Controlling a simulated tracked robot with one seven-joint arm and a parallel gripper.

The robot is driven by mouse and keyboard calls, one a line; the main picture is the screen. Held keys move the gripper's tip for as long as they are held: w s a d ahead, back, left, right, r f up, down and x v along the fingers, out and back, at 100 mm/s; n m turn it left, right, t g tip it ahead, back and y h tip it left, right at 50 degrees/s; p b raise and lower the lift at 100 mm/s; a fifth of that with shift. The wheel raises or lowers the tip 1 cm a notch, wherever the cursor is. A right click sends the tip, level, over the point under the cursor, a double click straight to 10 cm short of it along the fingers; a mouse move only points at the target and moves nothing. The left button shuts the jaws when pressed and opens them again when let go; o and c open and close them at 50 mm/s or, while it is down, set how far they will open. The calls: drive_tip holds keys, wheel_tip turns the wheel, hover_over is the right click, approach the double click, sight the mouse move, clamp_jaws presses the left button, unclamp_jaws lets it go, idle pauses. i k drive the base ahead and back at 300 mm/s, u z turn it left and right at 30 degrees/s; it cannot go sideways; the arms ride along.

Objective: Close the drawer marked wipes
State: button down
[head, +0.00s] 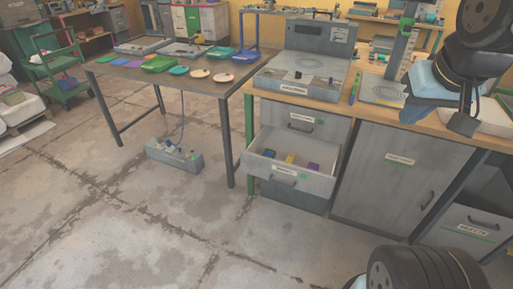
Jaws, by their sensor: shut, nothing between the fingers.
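One drawer (310,182) stands pulled out from the grey cabinet under the bench. Its front has a handle and a small label with a green mark, too small to read. Small yellow, blue and purple things lie inside it. The drawer above it (313,127) is shut and has its own label. My gripper (464,124) appears as a small dark shape at the upper right, shut and empty. It is in front of the bench's right part, well to the right of the open drawer and higher in the picture, not touching it.
A grey press (300,88) stands on the wooden bench. A cupboard door (390,185) is shut right of the drawers; another labelled drawer (470,230) is farther right. A table (215,87) with coloured plates stands left. A grey box (174,158) lies on otherwise open floor.

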sight(306, 149)
drive_tip(key=i, duration=0.85)
drive_tip(key=u, duration=0.05)
